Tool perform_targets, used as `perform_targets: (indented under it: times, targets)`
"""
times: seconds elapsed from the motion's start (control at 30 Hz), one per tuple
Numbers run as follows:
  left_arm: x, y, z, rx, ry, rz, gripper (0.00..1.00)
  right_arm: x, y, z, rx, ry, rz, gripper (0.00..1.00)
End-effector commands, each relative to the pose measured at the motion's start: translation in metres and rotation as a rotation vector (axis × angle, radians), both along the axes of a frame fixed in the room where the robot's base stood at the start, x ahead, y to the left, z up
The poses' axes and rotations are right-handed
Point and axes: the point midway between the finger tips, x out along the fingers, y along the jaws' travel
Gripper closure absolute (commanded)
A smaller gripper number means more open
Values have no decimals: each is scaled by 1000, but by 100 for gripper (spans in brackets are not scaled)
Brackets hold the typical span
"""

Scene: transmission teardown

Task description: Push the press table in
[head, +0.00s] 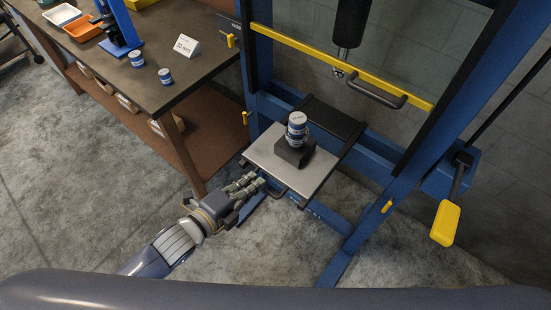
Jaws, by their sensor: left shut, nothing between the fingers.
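The press table (320,172) is a light grey plate on dark rails, pulled out toward me from the blue press frame (376,232). My left gripper (258,181) is shut and empty at the table's front left edge, near the dark front handle (283,190). I cannot tell whether it touches the table. My right gripper is not in view.
A yellow bar (345,67) crosses the press, with the dark ram (350,22) above the table. A yellow-ended lever (446,221) hangs at the right. A workbench (200,42) at the left holds trays, small cans and a sign. The floor in front is clear.

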Motion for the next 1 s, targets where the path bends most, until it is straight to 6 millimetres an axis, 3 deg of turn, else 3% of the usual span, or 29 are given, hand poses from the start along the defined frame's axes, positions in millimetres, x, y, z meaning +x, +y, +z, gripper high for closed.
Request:
perform_targets:
  times: [0.5,1.0]
  targets:
    - [66,-49,-14,-1,-2,-1,100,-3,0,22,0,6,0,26]
    - [76,-57,-17,0,-1,-2,100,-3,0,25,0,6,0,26]
